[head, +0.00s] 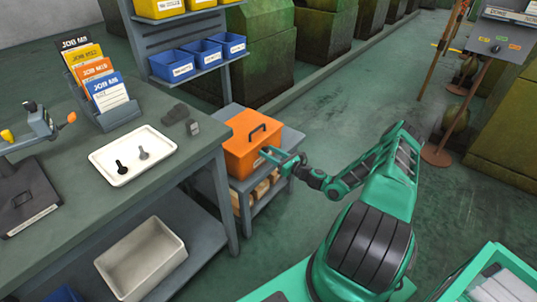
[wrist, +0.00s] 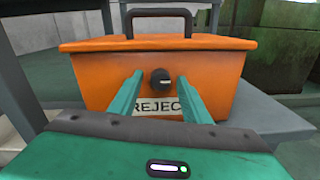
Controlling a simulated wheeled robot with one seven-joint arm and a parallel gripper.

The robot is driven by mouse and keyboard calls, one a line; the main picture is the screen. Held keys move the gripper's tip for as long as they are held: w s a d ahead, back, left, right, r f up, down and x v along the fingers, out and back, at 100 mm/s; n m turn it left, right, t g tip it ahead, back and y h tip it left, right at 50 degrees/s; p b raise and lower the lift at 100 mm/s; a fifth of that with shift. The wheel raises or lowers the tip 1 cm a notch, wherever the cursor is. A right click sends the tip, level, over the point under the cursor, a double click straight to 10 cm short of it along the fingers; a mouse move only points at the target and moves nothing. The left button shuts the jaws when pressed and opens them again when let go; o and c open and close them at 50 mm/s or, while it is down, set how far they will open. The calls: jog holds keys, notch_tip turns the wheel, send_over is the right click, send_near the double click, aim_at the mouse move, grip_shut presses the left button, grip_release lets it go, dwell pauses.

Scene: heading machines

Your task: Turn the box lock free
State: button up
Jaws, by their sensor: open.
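An orange box (head: 252,142) with a black handle on its lid stands on a small grey stand beside the workbench. In the wrist view the orange box (wrist: 220,75) faces me, with a label reading "REJEC…" partly hidden by a finger. A round dark lock knob (wrist: 160,77) sits on its front above the label. My gripper (wrist: 159,80) is open, its two green fingers on either side of the knob and apart from it in the picture. In the head view my gripper (head: 279,157) is at the box's front; the knob is hidden there.
The grey workbench (head: 80,195) is to the left, with a white tray (head: 109,172) holding two dark key-like pieces. The small stand (head: 291,140) has a lower shelf with items. Blue bins (head: 172,66) hang behind. Open floor lies to the right.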

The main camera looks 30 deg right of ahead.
jog(key=c, duration=1)
jog(key=shift+c, duration=0.2)
jog(key=shift+n, duration=0.4)
jog(key=n, duration=0.8)
jog(key=shift+d+n, duration=0.1)
jog(key=shift+n, duration=0.2)
jog(key=n, duration=0.4)
jog(key=shift+n, duration=0.3)
jog(key=shift+f+n+y, duration=0.1)
jog(key=shift+n+y, duration=0.2)
jog(key=shift+n, duration=1.8)
